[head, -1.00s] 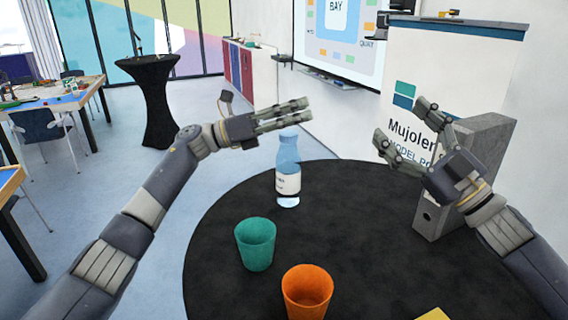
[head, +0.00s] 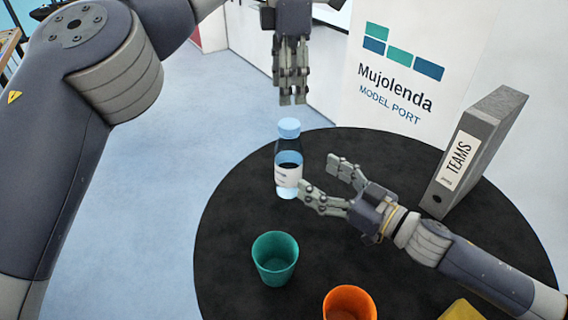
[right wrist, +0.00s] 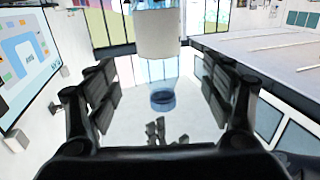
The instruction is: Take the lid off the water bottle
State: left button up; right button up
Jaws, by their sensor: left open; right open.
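The water bottle (head: 288,174) stands upright on the round black table (head: 225,220), with a white label and its light blue lid (head: 288,128) on top. My left gripper (head: 292,101) points down just above the lid, apart from it and open; its fingers overlap in the head view. My right gripper (head: 321,178) is open and level beside the bottle's lower right, fingers towards it. In the right wrist view the bottle's label (right wrist: 158,36) shows ahead between the spread fingers. That view seems upside down, with the lid (right wrist: 162,99) below and the left fingertips (right wrist: 163,130) beyond it.
A teal cup (head: 275,258) stands in front of the bottle, and an orange cup (head: 350,303) nearer the front. A grey binder (head: 472,150) stands at the table's right. A yellow item (head: 461,311) lies at the front edge. The table's left side is clear.

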aim_at(299, 164)
pick_arm(q)
jog(key=shift+w+a+f, duration=0.1)
jog(key=shift+w, duration=0.05)
pick_arm(e)
jog(key=x, duration=0.9)
jog(key=shift+d, duration=0.1)
jog(key=shift+w+a, duration=0.2)
jog(key=shift+a, duration=0.05)
pick_arm(q)
jog(key=shift+s+d, duration=0.2)
jog(key=shift+d, duration=0.1)
pick_arm(e)
jog(key=shift+d, duration=0.1)
